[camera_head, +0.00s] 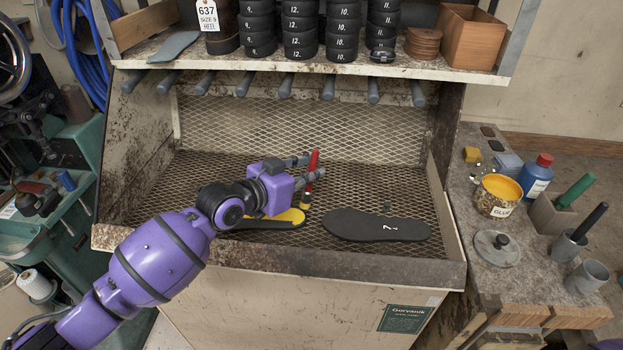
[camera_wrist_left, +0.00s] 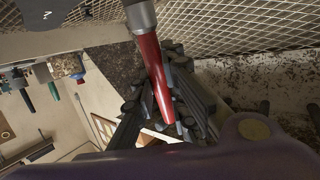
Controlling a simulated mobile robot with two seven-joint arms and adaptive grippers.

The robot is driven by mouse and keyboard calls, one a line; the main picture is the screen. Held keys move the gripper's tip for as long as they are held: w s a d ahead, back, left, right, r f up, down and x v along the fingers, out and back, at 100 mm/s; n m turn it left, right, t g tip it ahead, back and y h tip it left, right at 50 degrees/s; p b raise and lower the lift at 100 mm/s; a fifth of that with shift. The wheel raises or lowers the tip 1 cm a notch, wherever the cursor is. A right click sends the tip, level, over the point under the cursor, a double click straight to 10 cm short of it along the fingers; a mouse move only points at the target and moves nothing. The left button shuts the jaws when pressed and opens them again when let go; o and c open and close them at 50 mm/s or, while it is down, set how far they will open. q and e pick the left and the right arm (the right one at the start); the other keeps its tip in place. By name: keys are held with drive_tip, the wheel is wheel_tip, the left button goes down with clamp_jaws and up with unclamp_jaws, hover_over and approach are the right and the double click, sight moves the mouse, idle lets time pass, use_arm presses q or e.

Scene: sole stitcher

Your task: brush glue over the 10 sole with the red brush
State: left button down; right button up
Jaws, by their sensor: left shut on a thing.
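My left gripper (camera_head: 312,168) is shut on the red brush (camera_head: 314,162) and holds it upright, bristles down. The brush's red handle (camera_wrist_left: 152,75) runs between the fingers in the left wrist view. The bristle end is at the far right end of a sole coated in yellow glue (camera_head: 290,217), on the mesh bench. I cannot tell whether the bristles touch it. My arm hides much of that sole and no number shows on it. A dark sole marked 7 (camera_head: 365,225) lies to its right. My right gripper is not in view.
An open glue can (camera_head: 498,196), its lid (camera_head: 497,247), a blue bottle (camera_head: 536,174) and brushes in holders (camera_head: 575,190) stand on the right side table. A shelf (camera_head: 300,65) with stacked heels overhangs the mesh bench (camera_head: 380,175). Grey pegs (camera_head: 287,85) stick out below it.

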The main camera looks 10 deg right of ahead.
sight(314, 157)
use_arm(q)
wheel_tip(314, 157, up, 2)
drive_tip(key=shift+d+r+p, duration=0.1)
drive_tip(key=shift+d+p, duration=0.05)
drive_tip(key=shift+p, duration=0.2)
drive_tip(key=shift+r, duration=0.75)
drive_tip(key=shift+r+p, duration=0.35)
drive_tip(key=shift+r, duration=0.1)
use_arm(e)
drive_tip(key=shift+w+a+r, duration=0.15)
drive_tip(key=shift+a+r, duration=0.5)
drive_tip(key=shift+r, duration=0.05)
use_arm(q)
drive_tip(key=shift+f, duration=0.1)
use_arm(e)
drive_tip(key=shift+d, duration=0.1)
